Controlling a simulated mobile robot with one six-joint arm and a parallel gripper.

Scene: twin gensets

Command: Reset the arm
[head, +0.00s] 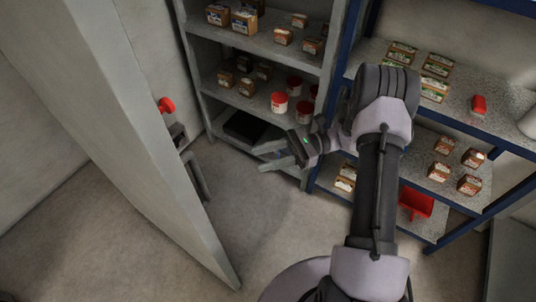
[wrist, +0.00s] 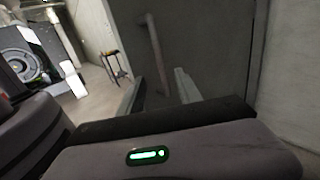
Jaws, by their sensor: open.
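My gripper (head: 262,159) is open and empty in the head view. Its two fingers point left, in front of the grey shelf unit and to the right of the open door. My arm rises from the bottom of the view and bends at the top, with the wrist turned to the left. In the wrist view the two fingers of my gripper (wrist: 158,88) stand apart with nothing between them. A grey panel with a pale vertical bar lies beyond them.
A tall pale door (head: 120,130) with dark handles stands at left. Grey shelves (head: 265,45) hold boxes and red-lidded tubs. Blue-framed shelves (head: 490,115) with boxes and a red bin (head: 415,203) stand close behind my arm. A stool (wrist: 115,65) and machinery (wrist: 25,62) stand farther off. Floor between door and arm is clear.

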